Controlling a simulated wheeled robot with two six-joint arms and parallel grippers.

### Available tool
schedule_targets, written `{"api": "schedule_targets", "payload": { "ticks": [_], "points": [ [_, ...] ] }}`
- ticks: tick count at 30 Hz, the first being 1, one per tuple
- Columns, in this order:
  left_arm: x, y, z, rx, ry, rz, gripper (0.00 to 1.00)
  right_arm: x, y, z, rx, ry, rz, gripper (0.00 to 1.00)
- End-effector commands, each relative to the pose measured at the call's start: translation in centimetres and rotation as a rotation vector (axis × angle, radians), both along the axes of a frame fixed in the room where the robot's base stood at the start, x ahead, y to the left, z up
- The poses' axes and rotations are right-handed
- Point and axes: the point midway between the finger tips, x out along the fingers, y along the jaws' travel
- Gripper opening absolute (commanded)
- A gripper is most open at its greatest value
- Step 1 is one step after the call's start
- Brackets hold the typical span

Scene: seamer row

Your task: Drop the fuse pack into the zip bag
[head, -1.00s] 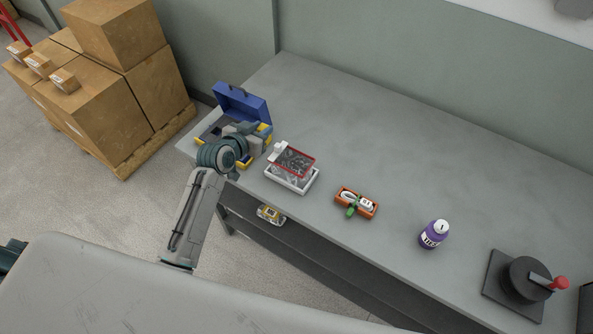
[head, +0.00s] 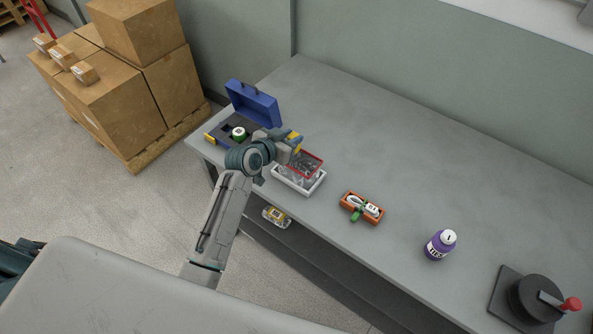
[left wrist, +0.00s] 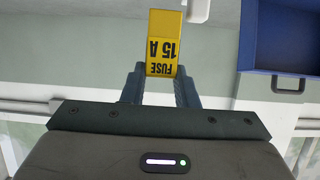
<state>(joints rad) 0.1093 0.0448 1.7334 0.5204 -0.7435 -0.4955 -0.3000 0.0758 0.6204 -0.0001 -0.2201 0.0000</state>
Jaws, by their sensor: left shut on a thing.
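The fuse pack is a yellow block marked "FUSE 15 A" (left wrist: 162,42), seen between the fingers of my left gripper (left wrist: 160,78) in the left wrist view. In the head view my left gripper (head: 290,143) is shut on it, at the back left edge of the zip bag. The clear zip bag (head: 306,166) has a red zip edge and sits in a white tray (head: 298,186) near the front edge of the bench. The gripper hides part of the bag's left side. My right gripper is not in view.
An open blue toolbox (head: 252,103) holding a green-and-white round item (head: 239,132) stands left of the tray. An orange box (head: 361,208), a purple bottle (head: 439,245) and a black device with a red knob (head: 535,299) stand to the right. The rear of the bench (head: 400,140) is clear.

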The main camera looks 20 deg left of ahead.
Motion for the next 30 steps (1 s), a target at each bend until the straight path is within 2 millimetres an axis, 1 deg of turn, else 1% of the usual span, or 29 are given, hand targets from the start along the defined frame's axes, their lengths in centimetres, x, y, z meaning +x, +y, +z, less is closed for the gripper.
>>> {"api": "schedule_targets", "payload": {
  "ticks": [1,8,9,11,12,13,23,26,30],
  "points": [
    [0.0,0.0,-0.3,0.0,-0.001,0.0,0.04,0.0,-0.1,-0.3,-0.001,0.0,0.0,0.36],
    [0.0,0.0,-0.2,0.0,0.0,0.0,0.04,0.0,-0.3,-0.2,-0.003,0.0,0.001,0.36],
    [0.0,0.0,-0.2,0.0,0.0,0.0,0.31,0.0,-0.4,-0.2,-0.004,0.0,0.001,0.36],
    [0.0,0.0,-0.2,0.0,0.0,0.0,0.42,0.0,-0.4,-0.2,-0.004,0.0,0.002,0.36],
    [0.0,0.0,-0.2,0.0,0.0,0.0,0.5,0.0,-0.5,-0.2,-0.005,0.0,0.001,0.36],
    [0.0,0.0,-0.2,0.0,0.0,0.0,0.52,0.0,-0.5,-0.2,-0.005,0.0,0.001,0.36],
    [-0.3,0.1,-0.2,0.001,0.0,0.0,0.52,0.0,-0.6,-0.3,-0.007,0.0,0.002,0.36],
    [-1.0,0.4,-0.1,0.003,0.0,0.0,0.52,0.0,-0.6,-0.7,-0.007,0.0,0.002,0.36],
    [-3.0,1.1,0.7,0.005,-0.002,0.0,0.52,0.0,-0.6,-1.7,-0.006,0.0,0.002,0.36]
  ]
}}
